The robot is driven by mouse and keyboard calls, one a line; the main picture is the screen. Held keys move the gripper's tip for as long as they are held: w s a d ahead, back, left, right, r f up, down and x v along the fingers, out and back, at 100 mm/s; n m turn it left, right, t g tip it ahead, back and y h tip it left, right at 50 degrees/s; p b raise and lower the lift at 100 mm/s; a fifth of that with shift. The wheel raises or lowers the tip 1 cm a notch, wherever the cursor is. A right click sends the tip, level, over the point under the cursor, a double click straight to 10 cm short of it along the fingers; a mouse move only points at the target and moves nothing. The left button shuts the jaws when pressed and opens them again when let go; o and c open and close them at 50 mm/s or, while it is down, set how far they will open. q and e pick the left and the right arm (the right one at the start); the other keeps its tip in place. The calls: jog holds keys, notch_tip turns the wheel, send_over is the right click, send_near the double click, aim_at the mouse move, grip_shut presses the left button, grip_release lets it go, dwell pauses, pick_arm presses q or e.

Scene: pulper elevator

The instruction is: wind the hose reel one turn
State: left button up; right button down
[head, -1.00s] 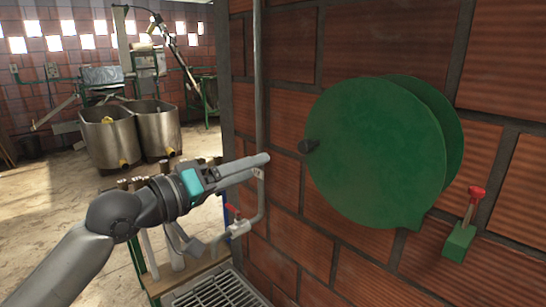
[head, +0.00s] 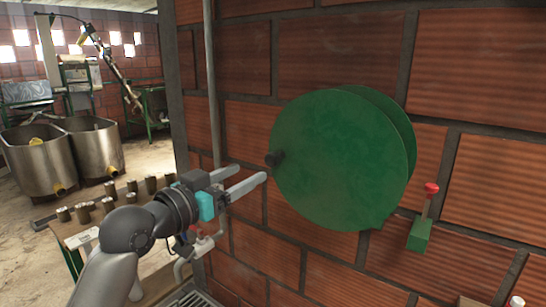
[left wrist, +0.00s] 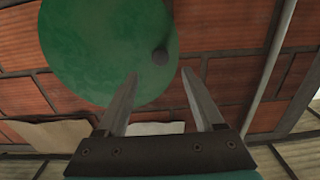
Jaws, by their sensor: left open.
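The hose reel (head: 335,155) is a pair of green discs on the brick wall, right of centre in the head view. In the left wrist view the reel (left wrist: 105,45) fills the upper left. The knob (left wrist: 160,56) shows just beyond and between the two spread fingertips (left wrist: 159,73), apparently not touched. My right gripper is not in view.
A red-knobbed lever on a green box (head: 420,233) is on the wall at the reel's lower right. A vertical pipe (head: 211,90) runs left of the reel. Several tins (head: 108,204) stand on a bench at left. Steel tanks (head: 92,150) stand behind.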

aim_at(269, 162)
pick_arm(q)
jog(key=p+x, duration=0.1)
jog(key=x, duration=0.9)
jog(key=shift+w+d, duration=0.15)
jog(key=shift+w, duration=0.1)
jog(key=shift+c, duration=0.2)
grip_shut()
dwell(1.0)
